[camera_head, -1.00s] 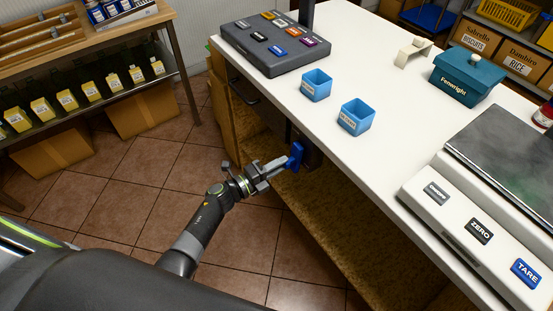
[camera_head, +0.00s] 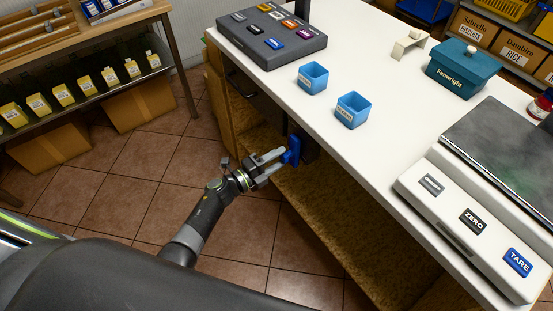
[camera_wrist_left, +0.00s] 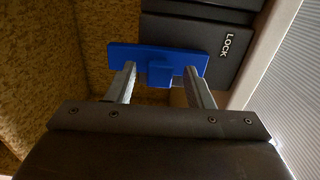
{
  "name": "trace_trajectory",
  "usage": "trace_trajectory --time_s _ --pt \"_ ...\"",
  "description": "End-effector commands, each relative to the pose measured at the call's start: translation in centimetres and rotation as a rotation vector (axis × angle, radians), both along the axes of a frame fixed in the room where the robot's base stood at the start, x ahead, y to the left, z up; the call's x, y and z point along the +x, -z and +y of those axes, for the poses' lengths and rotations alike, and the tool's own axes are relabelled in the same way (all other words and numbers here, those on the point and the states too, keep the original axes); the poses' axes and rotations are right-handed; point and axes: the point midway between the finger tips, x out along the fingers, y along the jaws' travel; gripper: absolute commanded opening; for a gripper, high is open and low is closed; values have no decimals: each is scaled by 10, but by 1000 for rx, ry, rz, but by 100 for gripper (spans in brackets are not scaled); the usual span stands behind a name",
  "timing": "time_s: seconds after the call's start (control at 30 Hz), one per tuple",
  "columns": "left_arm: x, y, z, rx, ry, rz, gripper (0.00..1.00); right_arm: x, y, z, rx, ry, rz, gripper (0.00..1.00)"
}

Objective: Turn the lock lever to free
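The blue lock lever (camera_head: 294,147) sits on a dark lock housing (camera_head: 309,149) under the counter's edge. In the left wrist view the lever (camera_wrist_left: 160,72) is a wide blue plate with a raised blue block in its middle, and it lies crosswise, slightly tilted. The dark housing (camera_wrist_left: 190,34) behind it carries the word LOCK. My left gripper (camera_head: 280,160) is at the lever. In the wrist view its fingers (camera_wrist_left: 160,82) are apart, one on each side of the block, with gaps to it. Fingertip contact with the plate cannot be told. My right gripper is not in view.
The white counter (camera_head: 360,160) overhangs the lever. It holds two blue cups (camera_head: 312,78), a grey button panel (camera_head: 270,45), a teal box (camera_head: 463,70) and a scale (camera_head: 470,220). A shelf of yellow cartons (camera_head: 85,85) stands left. The tiled floor between is clear.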

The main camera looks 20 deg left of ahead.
Motion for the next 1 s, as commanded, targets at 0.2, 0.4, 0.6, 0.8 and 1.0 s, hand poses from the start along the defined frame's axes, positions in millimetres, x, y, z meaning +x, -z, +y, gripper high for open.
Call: trace_trajectory --time_s 0.2,0.4,0.6,0.8,1.0 --pt "0 0 0 2 1 -1 47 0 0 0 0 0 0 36" --pt "-2 0 1 2 1 0 47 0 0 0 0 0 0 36" --pt "-21 1 16 4 0 0 47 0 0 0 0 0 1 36" --pt "-59 3 46 6 0 1 47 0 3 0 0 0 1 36" --pt "-98 3 76 5 1 1 47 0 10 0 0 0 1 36"
